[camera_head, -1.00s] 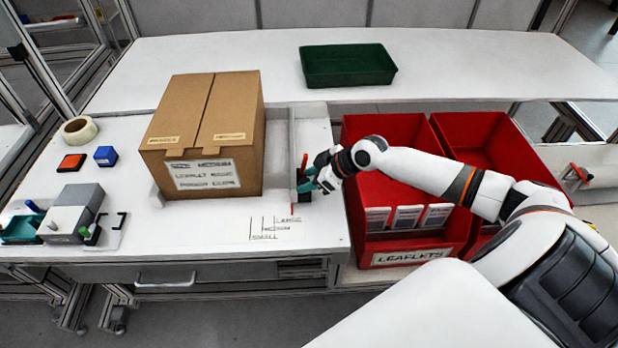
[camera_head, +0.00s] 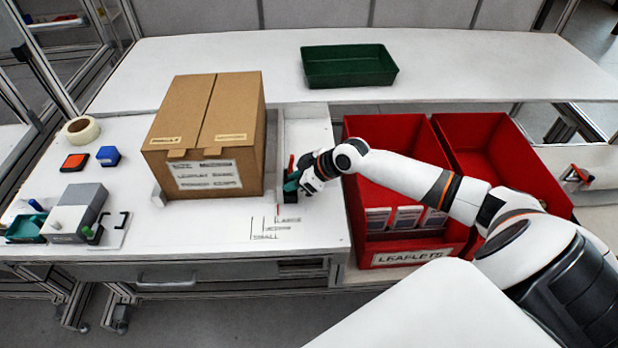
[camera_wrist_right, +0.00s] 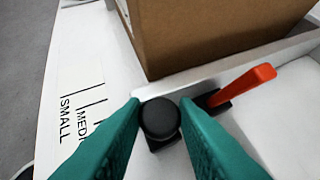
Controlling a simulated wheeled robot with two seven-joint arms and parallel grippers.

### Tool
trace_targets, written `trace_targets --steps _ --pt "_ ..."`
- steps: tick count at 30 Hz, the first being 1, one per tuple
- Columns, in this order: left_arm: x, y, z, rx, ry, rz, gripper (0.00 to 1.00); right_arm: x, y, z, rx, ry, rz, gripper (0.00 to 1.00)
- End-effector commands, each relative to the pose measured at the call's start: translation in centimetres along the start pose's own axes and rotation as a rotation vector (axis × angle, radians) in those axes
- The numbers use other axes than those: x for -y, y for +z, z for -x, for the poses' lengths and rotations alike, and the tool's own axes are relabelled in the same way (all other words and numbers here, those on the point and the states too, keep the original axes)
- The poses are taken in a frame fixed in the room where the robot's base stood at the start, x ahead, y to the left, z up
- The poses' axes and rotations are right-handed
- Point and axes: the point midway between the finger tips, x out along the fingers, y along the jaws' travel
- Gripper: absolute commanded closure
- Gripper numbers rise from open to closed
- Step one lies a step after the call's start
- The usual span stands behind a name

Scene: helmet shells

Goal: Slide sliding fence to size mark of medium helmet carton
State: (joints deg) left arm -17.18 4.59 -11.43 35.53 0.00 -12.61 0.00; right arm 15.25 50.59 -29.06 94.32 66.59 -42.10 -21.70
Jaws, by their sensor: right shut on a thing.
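The brown helmet carton (camera_head: 204,140) stands upright on the white bench. The white sliding fence (camera_head: 280,140) runs along its right side, close to it; I cannot tell if they touch. In the right wrist view, the fence (camera_wrist_right: 205,72) lies beside the carton (camera_wrist_right: 205,30). My right gripper (camera_head: 291,184) is shut on the fence's black knob (camera_wrist_right: 160,118), with teal fingers on both sides. A red lever (camera_wrist_right: 243,84) sits beside the knob. The size marks (camera_head: 265,230) are on the bench in front; the red pointer (camera_head: 277,208) is near the large mark's line. My left gripper is not in view.
Red leaflet bins (camera_head: 385,150) stand right of the bench. A green tray (camera_head: 349,66) is on the back table. Tape (camera_head: 81,130), blue and orange blocks, and a grey device (camera_head: 77,212) lie on the left. The bench front around the marks is clear.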

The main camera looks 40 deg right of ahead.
Motion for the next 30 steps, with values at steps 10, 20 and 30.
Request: trace_targets --steps 10,20,30 --pt "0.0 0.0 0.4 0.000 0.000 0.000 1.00 -1.4 2.4 -2.3 0.001 0.002 0.000 1.00" --pt "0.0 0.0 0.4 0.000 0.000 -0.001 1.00 -1.4 2.3 -2.2 0.001 0.001 0.000 0.52" --pt "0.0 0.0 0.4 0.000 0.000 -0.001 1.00 -1.3 2.3 -1.7 0.002 0.000 0.000 0.52"
